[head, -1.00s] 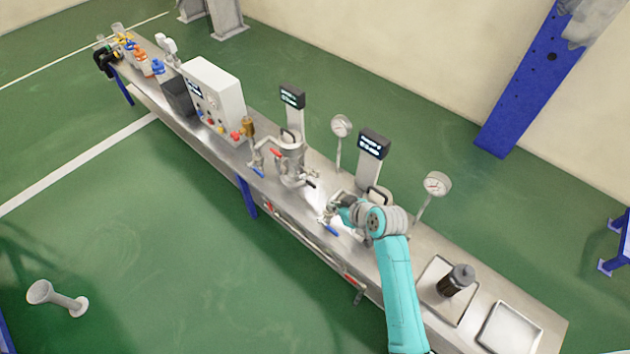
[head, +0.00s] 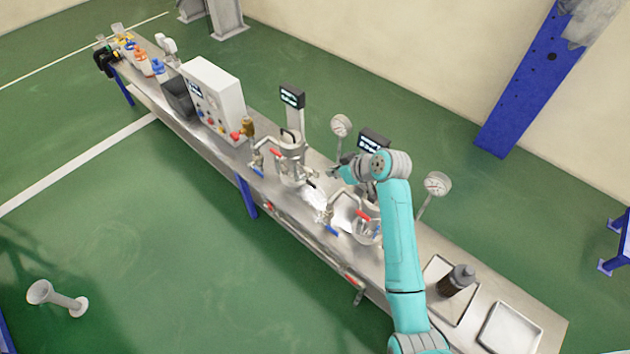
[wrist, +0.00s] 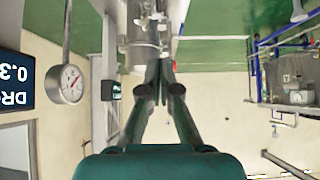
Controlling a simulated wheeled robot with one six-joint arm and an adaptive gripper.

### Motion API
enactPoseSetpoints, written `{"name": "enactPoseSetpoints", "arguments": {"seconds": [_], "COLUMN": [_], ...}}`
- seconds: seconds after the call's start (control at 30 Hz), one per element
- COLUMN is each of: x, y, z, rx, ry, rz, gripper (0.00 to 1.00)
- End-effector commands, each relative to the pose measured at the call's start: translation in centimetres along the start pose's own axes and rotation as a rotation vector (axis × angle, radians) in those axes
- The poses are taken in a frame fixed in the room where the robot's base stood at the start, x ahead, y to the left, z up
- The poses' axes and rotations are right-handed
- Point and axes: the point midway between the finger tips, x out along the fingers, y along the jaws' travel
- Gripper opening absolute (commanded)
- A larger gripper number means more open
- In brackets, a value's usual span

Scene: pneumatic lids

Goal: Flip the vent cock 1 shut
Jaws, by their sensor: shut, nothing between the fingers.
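Two steel vessels stand on the bench. The left vessel (head: 292,165) has a red lever (head: 277,153) and a blue lever (head: 258,172) on its pipework. The right vessel (head: 368,232) has a red lever (head: 362,213) and a blue lever (head: 331,230). No label shows which cock is vent cock 1. My gripper (head: 334,173) is raised over the bench, right of the left vessel, pointing left. In the wrist view my gripper (wrist: 159,70) is shut and empty, its tips in front of steel fittings (wrist: 145,30). Whether they touch cannot be told.
Dial gauges (head: 341,125) (head: 437,183) and display posts (head: 292,97) (head: 373,141) stand behind the vessels. A control box (head: 213,95) is farther left. A tray with a dark bottle (head: 458,280) and an empty tray (head: 509,328) are at the right end.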

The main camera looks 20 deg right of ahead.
Motion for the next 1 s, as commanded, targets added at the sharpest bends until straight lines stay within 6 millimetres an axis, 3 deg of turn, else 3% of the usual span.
{"name": "enactPoseSetpoints", "arguments": {"seconds": [0.27,0.73,1.0], "x": [1.9,10.4,12.5], "y": [-0.1,-0.1,0.0], "z": [0.0,-0.1,2.5], "rx": [-0.001,0.0,0.001], "ry": [-0.001,0.0,-0.001], "rz": [-0.002,-0.001,0.0], "gripper": [0.0,0.0,0.0]}}
